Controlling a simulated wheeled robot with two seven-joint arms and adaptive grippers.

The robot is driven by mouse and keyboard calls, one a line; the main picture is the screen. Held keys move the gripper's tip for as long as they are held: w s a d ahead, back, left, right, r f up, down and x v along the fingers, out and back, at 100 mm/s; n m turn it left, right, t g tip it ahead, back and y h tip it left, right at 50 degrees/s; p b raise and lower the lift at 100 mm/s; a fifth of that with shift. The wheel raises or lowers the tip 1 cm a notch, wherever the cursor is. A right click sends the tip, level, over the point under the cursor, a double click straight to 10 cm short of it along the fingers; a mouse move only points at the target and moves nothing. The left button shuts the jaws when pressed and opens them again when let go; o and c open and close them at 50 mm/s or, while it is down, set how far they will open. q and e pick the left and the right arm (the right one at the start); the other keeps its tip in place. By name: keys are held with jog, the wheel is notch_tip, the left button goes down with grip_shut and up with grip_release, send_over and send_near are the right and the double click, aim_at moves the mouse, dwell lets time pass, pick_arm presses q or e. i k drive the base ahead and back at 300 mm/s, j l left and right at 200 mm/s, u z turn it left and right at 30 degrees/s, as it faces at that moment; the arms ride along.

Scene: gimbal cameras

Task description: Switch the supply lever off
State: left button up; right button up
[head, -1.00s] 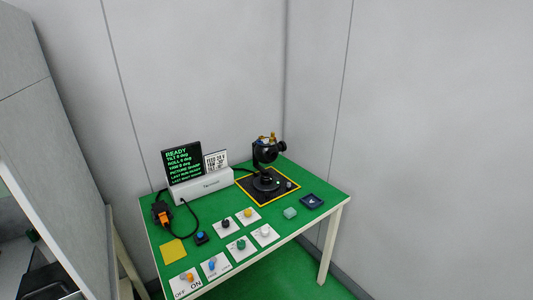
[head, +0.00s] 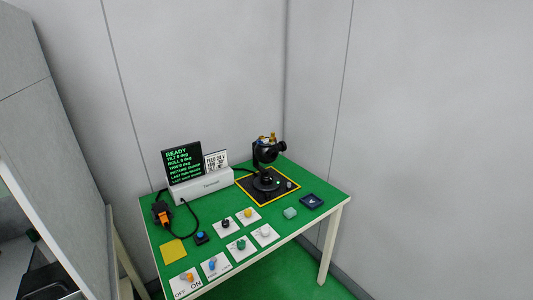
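The supply lever (head: 187,277) is a small orange knob on a white plate (head: 195,287) marked OFF on the left and ON on the right. It sits at the near left corner of the green table (head: 270,233). The knob looks tilted toward the ON side, but it is too small to be sure. The terminal screen (head: 184,163) shows READY with green lines of text. Neither of my grippers is in view.
Several white plates with coloured knobs stand along the front, including a blue one (head: 212,264). A black gimbal camera (head: 266,154) stands on a yellow-edged black mat (head: 287,198). A yellow pad (head: 173,251), blue button (head: 201,237) and dark tray (head: 312,201) lie around.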

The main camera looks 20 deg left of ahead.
aim_at(189, 278)
jog(key=u, duration=1.45)
